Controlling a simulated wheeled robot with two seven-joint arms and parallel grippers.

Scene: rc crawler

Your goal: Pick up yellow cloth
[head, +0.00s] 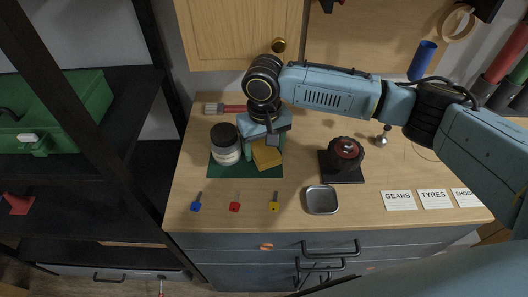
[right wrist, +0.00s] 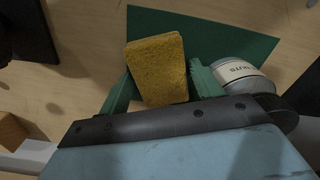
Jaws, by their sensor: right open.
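The yellow cloth (head: 266,156) lies on the dark green mat (head: 232,171) on the bench, next to a jar. It looks like a folded, rough-textured pad in the right wrist view (right wrist: 156,68). My right gripper (head: 262,146) reaches down over it from above. In the right wrist view, the open green fingers (right wrist: 160,88) stand one on each side of the cloth's near end. I cannot tell whether they touch it. The gripper body hides part of the cloth in the head view. My left gripper is not in view.
The labelled jar with a dark lid (head: 225,144) stands close beside the right gripper. A brush (head: 228,108) lies behind. Small keys (head: 235,203), a metal tray (head: 321,200), a black wheel-like part (head: 345,153) and label cards (head: 398,199) occupy the bench.

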